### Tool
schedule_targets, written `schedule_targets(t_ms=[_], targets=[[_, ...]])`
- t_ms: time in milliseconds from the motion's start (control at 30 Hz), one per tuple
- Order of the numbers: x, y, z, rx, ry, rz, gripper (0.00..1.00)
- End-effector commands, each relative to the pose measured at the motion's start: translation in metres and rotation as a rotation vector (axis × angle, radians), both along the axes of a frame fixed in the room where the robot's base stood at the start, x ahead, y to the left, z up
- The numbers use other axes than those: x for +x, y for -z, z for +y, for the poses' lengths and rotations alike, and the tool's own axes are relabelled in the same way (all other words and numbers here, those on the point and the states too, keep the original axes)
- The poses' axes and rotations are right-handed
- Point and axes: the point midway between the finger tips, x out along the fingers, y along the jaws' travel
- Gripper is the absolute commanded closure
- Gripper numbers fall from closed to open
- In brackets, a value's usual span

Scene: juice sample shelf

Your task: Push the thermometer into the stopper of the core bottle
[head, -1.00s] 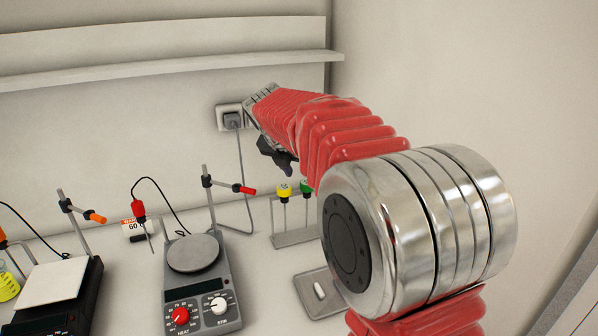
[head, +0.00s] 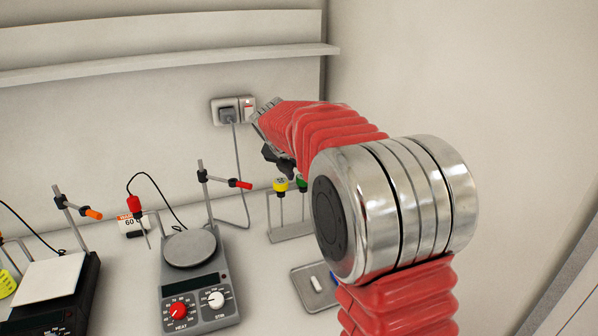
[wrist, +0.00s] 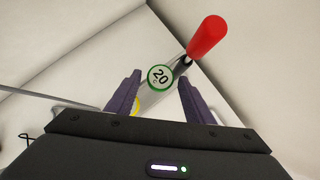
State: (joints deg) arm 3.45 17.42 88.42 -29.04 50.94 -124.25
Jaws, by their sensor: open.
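In the head view my gripper (head: 278,160) is dark, partly hidden by my red arm, and just above two capped thermometers in a small rack (head: 290,235). One thermometer has a yellow cap (head: 281,185), the other a green cap (head: 302,184). In the wrist view my gripper (wrist: 160,98) is open. A round green-rimmed cap marked 20 (wrist: 160,77) shows between its fingers, beyond or level with the tips; I cannot tell which. A bit of yellow (wrist: 136,106) shows by the left finger. I cannot make out a stoppered core bottle.
A hotplate (head: 193,287) with a stand and red clamp (head: 240,184) is left of the rack. A red probe (head: 134,205) hangs beside it. A tray (head: 300,272) with a white bar lies in front. A red cylinder (wrist: 208,38) shows near the right finger.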

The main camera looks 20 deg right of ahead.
Motion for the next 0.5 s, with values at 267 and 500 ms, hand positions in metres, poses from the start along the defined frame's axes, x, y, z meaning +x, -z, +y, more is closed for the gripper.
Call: schedule_targets(t_ms=[267,500], targets=[[0.010,0.021,-0.010,0.001,0.000,0.001,0.52],[0.012,0.026,-0.012,0.001,-0.001,-0.001,0.52]])
